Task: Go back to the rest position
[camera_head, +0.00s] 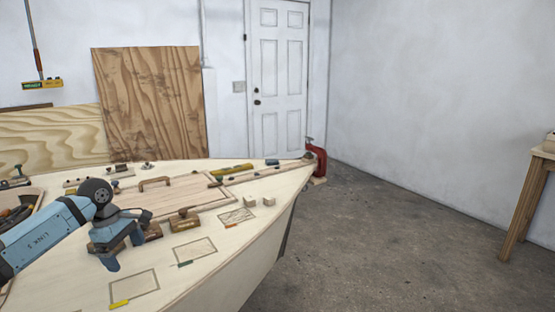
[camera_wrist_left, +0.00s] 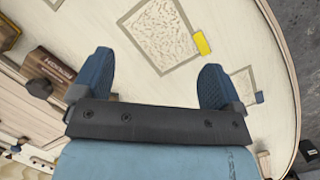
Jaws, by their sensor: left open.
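My left gripper (camera_head: 125,254) hangs over the pale plywood hull deck (camera_head: 200,285), its arm coming in from the left. Its jaws are apart with nothing between them. In the left wrist view the two blue fingers (camera_wrist_left: 156,75) stand wide apart above the deck. A textured outlined square with a yellow tag (camera_wrist_left: 202,42) lies beyond them. A wooden block plane (camera_wrist_left: 50,75) is left of the left finger. My right gripper is in neither view.
Outlined squares with yellow (camera_head: 119,304), green and orange tags mark the deck. A wooden plane (camera_head: 184,221), small blocks (camera_head: 250,202) and a yellow level (camera_head: 232,168) lie on it. A red clamp (camera_head: 320,160) grips the far tip. Concrete floor (camera_head: 390,240) is clear on the right.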

